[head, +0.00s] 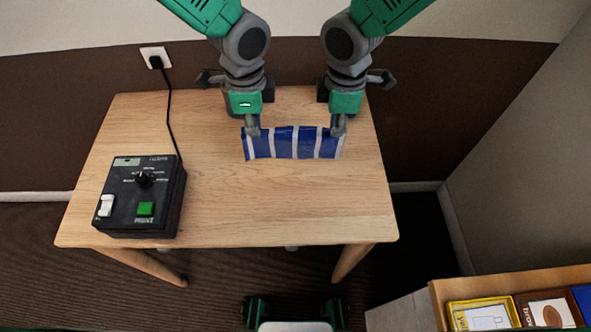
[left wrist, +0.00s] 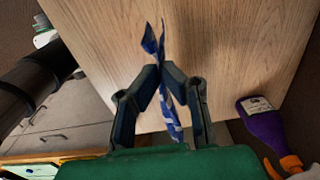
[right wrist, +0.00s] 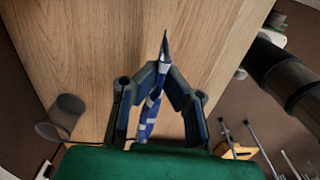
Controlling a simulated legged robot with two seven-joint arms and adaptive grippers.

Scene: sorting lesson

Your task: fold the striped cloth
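The striped cloth (head: 285,143) is blue with white stripes. In the head view it shows as a wide, short band over the far part of the wooden table. My left gripper (head: 254,131) is shut on its left end, and my right gripper (head: 338,129) is shut on its right end. The cloth is seen nearly edge-on between the left fingertips (left wrist: 161,76) in the left wrist view and between the right fingertips (right wrist: 163,76) in the right wrist view. I cannot tell whether its lower edge touches the table.
A black control box (head: 127,205) with a dial and green button stands at the table's left, its cable running to a wall socket (head: 155,57). The table (head: 290,205) is bare at its middle and right. A purple bottle (left wrist: 262,125) shows beyond the table in the left wrist view.

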